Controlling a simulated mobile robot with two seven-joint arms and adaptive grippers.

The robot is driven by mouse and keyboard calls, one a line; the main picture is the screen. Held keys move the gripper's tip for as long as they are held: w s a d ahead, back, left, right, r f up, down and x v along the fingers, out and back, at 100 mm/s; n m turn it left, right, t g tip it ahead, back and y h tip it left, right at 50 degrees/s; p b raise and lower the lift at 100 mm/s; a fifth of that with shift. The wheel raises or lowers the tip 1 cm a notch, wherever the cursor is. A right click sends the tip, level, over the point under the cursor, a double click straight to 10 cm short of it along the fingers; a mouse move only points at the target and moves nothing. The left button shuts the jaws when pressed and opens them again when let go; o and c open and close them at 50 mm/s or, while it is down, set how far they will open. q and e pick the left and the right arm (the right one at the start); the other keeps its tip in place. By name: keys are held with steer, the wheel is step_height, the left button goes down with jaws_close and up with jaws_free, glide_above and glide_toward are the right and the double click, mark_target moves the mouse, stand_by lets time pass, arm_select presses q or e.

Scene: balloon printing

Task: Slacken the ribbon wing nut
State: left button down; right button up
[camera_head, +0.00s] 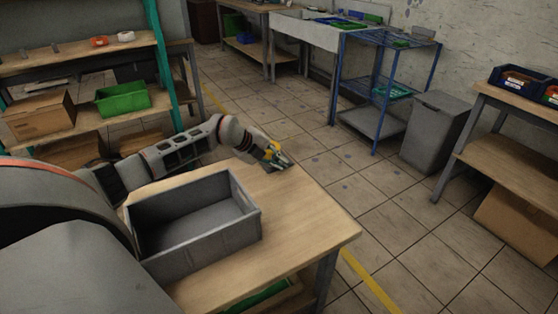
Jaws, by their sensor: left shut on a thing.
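My left arm reaches in from the left, behind the grey crate. My left gripper (278,161) is low at the far edge of the wooden table (310,222). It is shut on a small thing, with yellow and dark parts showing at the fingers. It is too small to tell what the thing is. I cannot make out a ribbon or a wing nut. My right gripper is not in view.
An empty grey crate (205,246) stands on the table close to my left arm. A wooden shelf with a green bin (123,98) is at the left. A blue rack (382,90) and a grey bin (436,130) stand beyond. The table's right part is clear.

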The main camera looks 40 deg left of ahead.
arm_select(q)
steer(key=shift+f+t, duration=0.1)
steer(key=shift+t, duration=0.5)
steer(key=shift+a+h, duration=0.1)
steer(key=shift+h, duration=0.2)
steer(key=c, duration=2.1)
jaws_free()
steer(key=shift+s, duration=0.1)
steer(key=shift+s, duration=0.15)
steer(key=shift+v, duration=3.85)
steer(key=shift+c, duration=0.2)
